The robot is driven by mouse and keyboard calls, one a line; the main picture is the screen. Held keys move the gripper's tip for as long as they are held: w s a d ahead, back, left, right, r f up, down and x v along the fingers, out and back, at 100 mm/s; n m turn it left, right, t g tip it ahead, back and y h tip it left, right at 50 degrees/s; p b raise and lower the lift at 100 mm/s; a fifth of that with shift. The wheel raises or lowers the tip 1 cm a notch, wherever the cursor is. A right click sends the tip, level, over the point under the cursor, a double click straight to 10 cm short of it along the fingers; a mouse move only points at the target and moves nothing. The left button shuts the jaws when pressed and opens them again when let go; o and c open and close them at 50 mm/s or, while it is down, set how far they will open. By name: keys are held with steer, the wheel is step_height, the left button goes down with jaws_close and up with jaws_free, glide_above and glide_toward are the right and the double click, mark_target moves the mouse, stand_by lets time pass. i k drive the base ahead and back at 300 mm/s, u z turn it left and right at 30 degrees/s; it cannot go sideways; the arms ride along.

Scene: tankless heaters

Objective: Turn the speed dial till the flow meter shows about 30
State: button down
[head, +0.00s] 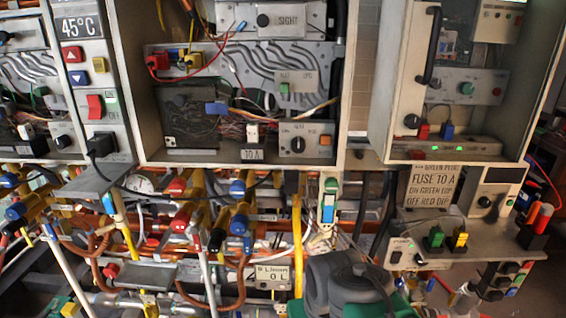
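A small meter (272,278) at the lower middle carries a label that looks like "L/min" and reads "0 L"; it looks like the flow meter. Several dials are in view, and I cannot tell which is the speed dial. One black knob (484,202) sits on a small panel with a blank dark display at the right. Dark grey and green links of my arm show at the bottom middle. My gripper's fingers are not visible.
Open heater cabinets (245,155) fill the top. Coloured valves and pipes (185,215) crowd the lower left. A hinged door has a black handle (430,46).

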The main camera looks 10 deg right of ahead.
mark_target(417, 258)
steer(key=z, duration=1.25)
